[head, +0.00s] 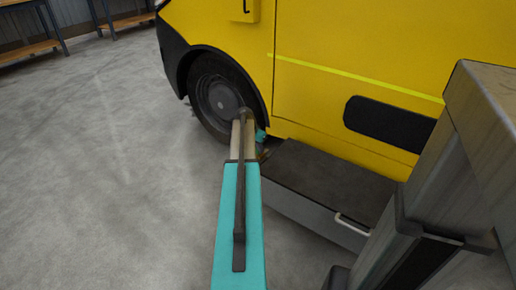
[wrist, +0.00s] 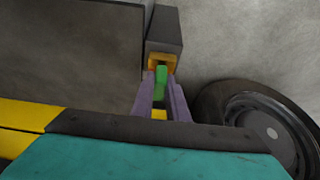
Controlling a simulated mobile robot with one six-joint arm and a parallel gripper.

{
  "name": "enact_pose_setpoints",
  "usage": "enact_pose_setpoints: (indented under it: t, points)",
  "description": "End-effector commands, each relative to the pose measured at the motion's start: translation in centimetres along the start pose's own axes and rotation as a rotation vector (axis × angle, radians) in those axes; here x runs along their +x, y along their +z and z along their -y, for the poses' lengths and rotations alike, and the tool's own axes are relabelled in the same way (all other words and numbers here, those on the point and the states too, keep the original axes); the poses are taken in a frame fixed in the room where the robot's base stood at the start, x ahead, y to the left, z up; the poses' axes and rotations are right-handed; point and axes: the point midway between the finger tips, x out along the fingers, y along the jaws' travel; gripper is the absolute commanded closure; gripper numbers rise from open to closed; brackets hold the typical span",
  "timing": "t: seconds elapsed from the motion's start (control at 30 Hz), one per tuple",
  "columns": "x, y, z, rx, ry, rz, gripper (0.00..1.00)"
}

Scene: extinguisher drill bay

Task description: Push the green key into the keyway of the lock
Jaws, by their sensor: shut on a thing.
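The green key (wrist: 161,84) is between the two purple fingers of my gripper (wrist: 160,77) in the wrist view, and the gripper is shut on it. The lock (wrist: 164,28) is a dark grey block with an orange-yellow face, straight beyond the fingertips. The key's far end overlaps the lower edge of the orange face; I cannot tell whether it touches or has entered the keyway, whose opening is hidden. A small yellow patch shows between the finger bases, and I cannot tell what it belongs to. In the head view my arm hides the key and lock.
A yellow van (head: 340,55) with a dark wheel (head: 218,95) stands behind my arm. The wheel (wrist: 262,125) is close at the right in the wrist view. A low grey box (head: 325,180) lies right of my arm. Open concrete floor (head: 90,170) is at left.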

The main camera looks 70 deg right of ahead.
Motion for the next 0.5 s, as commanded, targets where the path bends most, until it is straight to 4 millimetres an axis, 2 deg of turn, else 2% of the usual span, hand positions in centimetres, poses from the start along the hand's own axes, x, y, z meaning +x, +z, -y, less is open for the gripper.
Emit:
enact_pose_setpoints:
  t: [0.4, 0.43, 0.5]
  points:
    - [0.23, 0.09, 0.01, 0.000, 0.000, 0.000, 1.00]
    - [0.23, 0.09, 0.01, 0.000, 0.000, 0.000, 0.82]
    - [0.23, 0.09, 0.00, 0.000, 0.000, 0.000, 0.70]
